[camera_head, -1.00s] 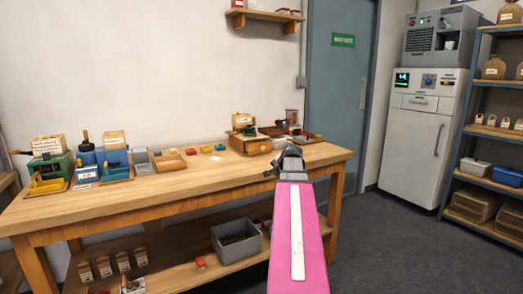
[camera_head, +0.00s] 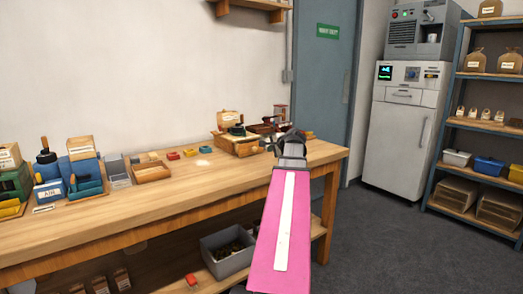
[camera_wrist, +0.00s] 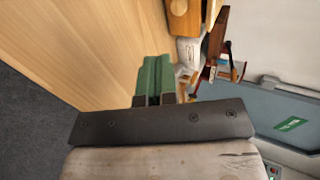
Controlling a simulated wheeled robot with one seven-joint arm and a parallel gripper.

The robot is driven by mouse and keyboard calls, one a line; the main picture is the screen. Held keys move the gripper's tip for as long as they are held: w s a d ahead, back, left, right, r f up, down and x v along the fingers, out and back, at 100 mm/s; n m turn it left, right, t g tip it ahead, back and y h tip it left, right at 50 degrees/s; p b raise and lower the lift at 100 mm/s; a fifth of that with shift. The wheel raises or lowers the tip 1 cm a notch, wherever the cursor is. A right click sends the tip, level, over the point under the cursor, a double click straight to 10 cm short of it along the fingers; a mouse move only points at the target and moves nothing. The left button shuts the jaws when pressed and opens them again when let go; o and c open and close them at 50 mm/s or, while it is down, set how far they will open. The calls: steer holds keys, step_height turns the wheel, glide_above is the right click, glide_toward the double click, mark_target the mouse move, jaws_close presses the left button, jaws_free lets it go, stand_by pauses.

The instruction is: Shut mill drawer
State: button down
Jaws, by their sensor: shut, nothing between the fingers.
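A small wooden mill (camera_head: 236,145) with a dark green top stands near the right end of the workbench in the head view. My gripper (camera_head: 288,138) is just right of it in the picture, above the bench's right part. In the wrist view the green fingers (camera_wrist: 153,78) of my gripper are closed together with nothing between them. An orange-brown wooden piece (camera_wrist: 186,20), possibly part of the mill, shows beyond the fingertips. I cannot tell how far the mill's drawer stands out, or whether the fingers touch anything.
The wooden workbench (camera_head: 150,220) carries a blue machine (camera_head: 50,168), wooden trays and small coloured boxes to the left. Small items crowd the bench behind my gripper. The bench's front middle is clear. A white cabinet (camera_head: 400,140) and shelves (camera_head: 445,165) stand right.

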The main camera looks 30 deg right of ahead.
glide_toward(251, 147)
steer(key=f, duration=0.3)
steer(key=s+f, duration=0.1)
steer(key=shift+d+f, duration=0.2)
steer(key=shift+f, duration=0.2)
steer(key=w, duration=0.3)
steer(key=shift+w, duration=0.1)
steer(key=shift+w+a, duration=0.15)
steer(key=shift+w, duration=0.25)
steer(key=shift+w+a, duration=0.15)
steer(key=shift+w, duration=2.95)
